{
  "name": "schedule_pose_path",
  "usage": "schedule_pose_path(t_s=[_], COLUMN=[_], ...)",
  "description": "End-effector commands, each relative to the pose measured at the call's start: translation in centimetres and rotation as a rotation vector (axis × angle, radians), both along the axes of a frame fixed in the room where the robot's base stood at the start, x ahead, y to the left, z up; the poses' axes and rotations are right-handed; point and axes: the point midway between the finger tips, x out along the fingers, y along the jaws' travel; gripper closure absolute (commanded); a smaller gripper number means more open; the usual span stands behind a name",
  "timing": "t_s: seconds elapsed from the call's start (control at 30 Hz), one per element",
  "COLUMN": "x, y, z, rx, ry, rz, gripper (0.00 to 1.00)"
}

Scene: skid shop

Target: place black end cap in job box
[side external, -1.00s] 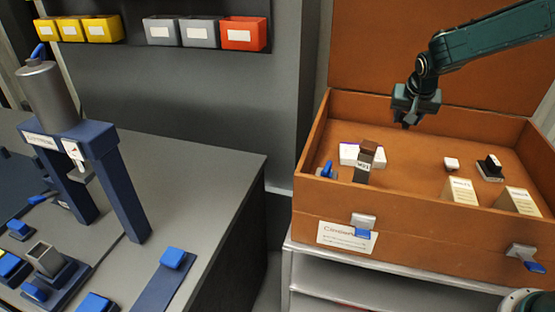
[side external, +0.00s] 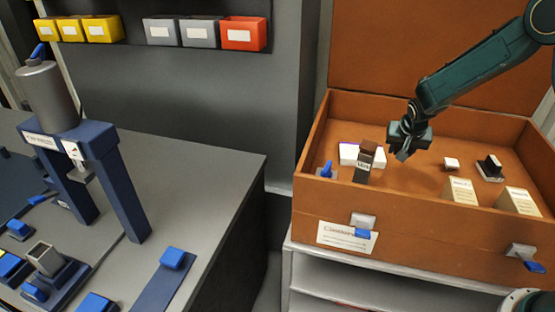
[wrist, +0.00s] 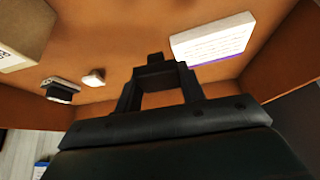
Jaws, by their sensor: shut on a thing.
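The job box (side external: 290,238) is an open brown case with its lid raised at the back, standing at the right of the side view. My gripper (side external: 403,156) is inside the box opening, pointing down above its floor, right of the white box. In the wrist view my gripper (wrist: 156,72) is shut on a small dark piece, the black end cap (wrist: 155,58), held between the fingertips. The floor shows beyond it, and the cap seems clear of it. In the side view the cap is hardly distinguishable from the dark fingers.
In the box are a white box (side external: 349,154), also in the wrist view (wrist: 212,40), a dark labelled block (side external: 363,165), a small white piece (side external: 451,164), a black-and-silver part (side external: 490,168) and two cream cartons (side external: 461,191) (side external: 518,202). Floor between them is bare.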

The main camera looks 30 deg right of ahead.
Motion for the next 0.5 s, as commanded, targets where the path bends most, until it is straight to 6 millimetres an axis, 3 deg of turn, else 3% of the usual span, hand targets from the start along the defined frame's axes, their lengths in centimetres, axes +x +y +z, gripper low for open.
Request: schedule_pose_path(t_s=[0.23, 0.5], x=[-0.1, 0.0], y=[0.0, 0.0], z=[-4.5, -6.0], rx=[0.001, 0.000], ry=[0.004, 0.000], rz=[0.000, 0.000], gripper=[0.82, 0.82])
